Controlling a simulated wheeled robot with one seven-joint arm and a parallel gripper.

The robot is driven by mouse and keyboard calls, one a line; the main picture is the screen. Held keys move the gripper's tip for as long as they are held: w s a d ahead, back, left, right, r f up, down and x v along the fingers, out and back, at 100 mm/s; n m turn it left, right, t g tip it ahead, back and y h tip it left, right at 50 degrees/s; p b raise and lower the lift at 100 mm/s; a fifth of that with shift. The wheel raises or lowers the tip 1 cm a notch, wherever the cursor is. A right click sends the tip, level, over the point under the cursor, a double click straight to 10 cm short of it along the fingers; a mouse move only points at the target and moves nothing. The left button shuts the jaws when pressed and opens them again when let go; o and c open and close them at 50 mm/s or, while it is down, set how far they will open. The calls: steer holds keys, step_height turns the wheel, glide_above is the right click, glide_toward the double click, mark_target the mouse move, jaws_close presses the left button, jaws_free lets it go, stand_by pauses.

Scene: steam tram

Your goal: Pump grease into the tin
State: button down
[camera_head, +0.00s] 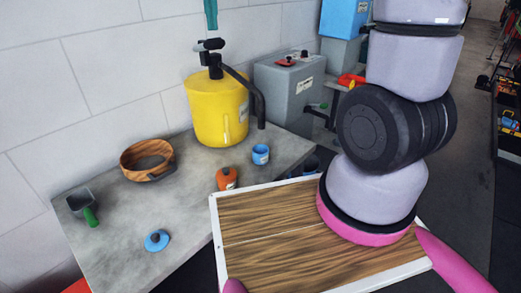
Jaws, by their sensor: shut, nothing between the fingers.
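A yellow grease drum (218,110) with a black pump head (211,58) stands on the grey bench against the wall. Its black spout (257,98) curves right and down, ending just above a small blue tin (260,154). The tin is upright with no lid on; its contents are too small to tell. A blue lid with a knob (157,240) lies at the bench's front. A teal piece, which looks like my gripper's closed fingertips (211,14), points down just above the pump head. The rest of the gripper is out of frame.
The bench (118,215) also holds an orange can (226,178), a wooden bowl (147,158) and a dark scoop with a green handle (82,204). A grey box (290,88) stands right of the drum. My arm and wooden tray fill the right.

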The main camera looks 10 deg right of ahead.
stand_by(0.6)
steer(key=shift+f, duration=6.25)
steer(key=shift+r, duration=6.25)
steer(key=shift+f, duration=0.15)
